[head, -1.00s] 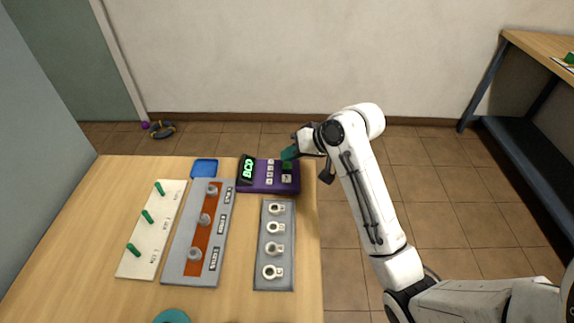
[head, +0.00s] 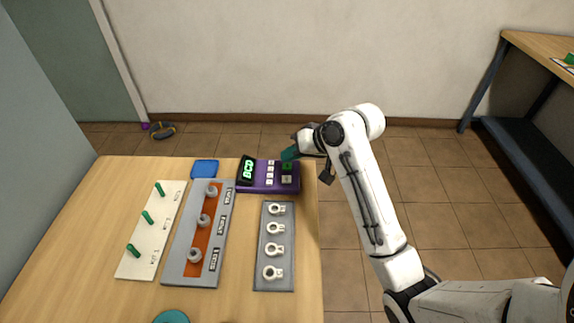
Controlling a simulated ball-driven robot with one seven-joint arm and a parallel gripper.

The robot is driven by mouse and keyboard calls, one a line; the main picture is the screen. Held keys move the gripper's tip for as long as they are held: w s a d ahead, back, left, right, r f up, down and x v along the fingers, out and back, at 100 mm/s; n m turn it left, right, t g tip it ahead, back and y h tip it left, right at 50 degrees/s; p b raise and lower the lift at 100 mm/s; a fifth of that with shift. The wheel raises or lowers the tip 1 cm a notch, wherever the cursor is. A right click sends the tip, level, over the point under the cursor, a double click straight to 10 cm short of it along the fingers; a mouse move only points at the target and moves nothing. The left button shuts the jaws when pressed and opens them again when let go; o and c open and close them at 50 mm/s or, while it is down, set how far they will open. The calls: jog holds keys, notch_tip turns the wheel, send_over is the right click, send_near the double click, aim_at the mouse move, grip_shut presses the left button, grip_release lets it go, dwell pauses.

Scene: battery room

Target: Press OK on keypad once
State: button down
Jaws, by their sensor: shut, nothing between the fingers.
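The purple keypad (head: 262,189) lies at the back right part of the wooden table. Several small light buttons and a dark green button (head: 287,166) sit to the right of the display. The button labels are too small to read for certain. My gripper (head: 289,154) has teal fingertips and is shut and empty. Its tips are just above the keypad's back right part, close to the dark green button. I cannot tell whether they touch it.
A grey panel with knobs on an orange strip (head: 208,236), a white board with green pegs (head: 146,245), and a grey plate with several white rings (head: 264,245) lie on the table (head: 95,225). A blue tray (head: 204,168) is left of the keypad.

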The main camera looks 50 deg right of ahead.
aim_at(291, 166)
jog(key=shift+f, duration=0.15)
dwell(0.6)
jog(key=shift+f, duration=0.25)
jog(key=shift+f, duration=0.45)
dwell(0.6)
jog(key=shift+r, duration=0.1)
jog(key=shift+r+p, duration=0.85)
jog(key=shift+p, duration=0.3)
notch_tip(291, 166, up, 5)
jog(key=p, duration=0.5)
dwell(0.9)
